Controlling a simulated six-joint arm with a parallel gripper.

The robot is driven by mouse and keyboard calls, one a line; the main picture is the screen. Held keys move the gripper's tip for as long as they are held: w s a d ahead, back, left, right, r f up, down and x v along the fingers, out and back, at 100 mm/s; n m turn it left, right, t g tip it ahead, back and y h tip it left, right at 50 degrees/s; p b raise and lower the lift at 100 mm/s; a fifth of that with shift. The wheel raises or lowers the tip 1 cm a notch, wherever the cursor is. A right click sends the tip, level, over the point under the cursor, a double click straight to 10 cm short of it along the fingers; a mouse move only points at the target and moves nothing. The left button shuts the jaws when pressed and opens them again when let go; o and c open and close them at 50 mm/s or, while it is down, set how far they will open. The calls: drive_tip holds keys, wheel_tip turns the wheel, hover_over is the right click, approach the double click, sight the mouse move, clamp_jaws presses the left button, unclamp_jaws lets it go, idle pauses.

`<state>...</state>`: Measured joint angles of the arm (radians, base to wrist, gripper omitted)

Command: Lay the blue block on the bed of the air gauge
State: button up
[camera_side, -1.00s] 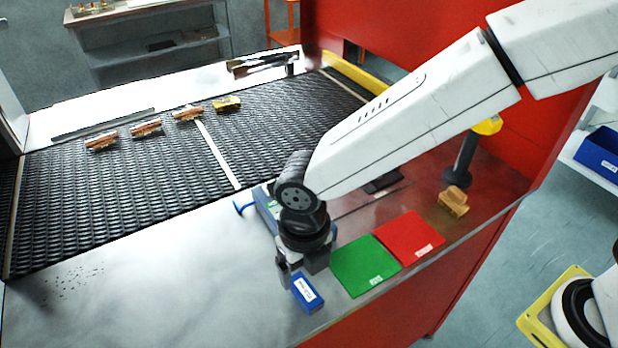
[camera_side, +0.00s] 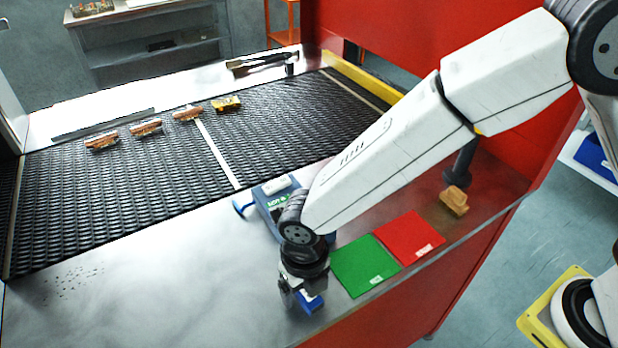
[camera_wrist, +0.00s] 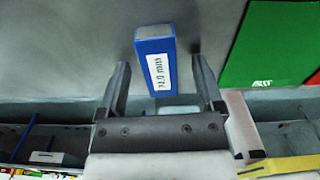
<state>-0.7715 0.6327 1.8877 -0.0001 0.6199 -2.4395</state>
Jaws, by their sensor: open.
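The blue block (camera_side: 312,303) with a white label lies on the metal bench near its front edge; my gripper partly hides it in the side view. In the wrist view the blue block (camera_wrist: 153,46) shows between my two fingers, with a gap on each side. My gripper (camera_side: 299,296) is open, pointing down at the block; its fingers also show in the wrist view (camera_wrist: 160,75). The air gauge (camera_side: 264,201), a blue-grey unit with a pale piece on top and a green-marked label, stands behind my wrist, which hides part of it.
A green mat (camera_side: 364,265) and a red mat (camera_side: 409,237) lie right of my gripper. A tan block (camera_side: 453,201) sits farther right near a dark post. The mesh belt (camera_side: 110,197) carries several small parts. The bench at left is clear.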

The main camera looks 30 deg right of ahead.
idle(0.4)
clamp_jaws()
drive_tip(key=shift+r, duration=0.1)
drive_tip(key=shift+r, duration=1.6)
drive_tip(key=s+d+r, duration=0.8)
drive_tip(key=s+r, duration=0.1)
drive_tip(key=s, duration=0.2)
drive_tip(key=shift+s+r, duration=0.15)
drive_tip(key=shift+r, duration=0.2)
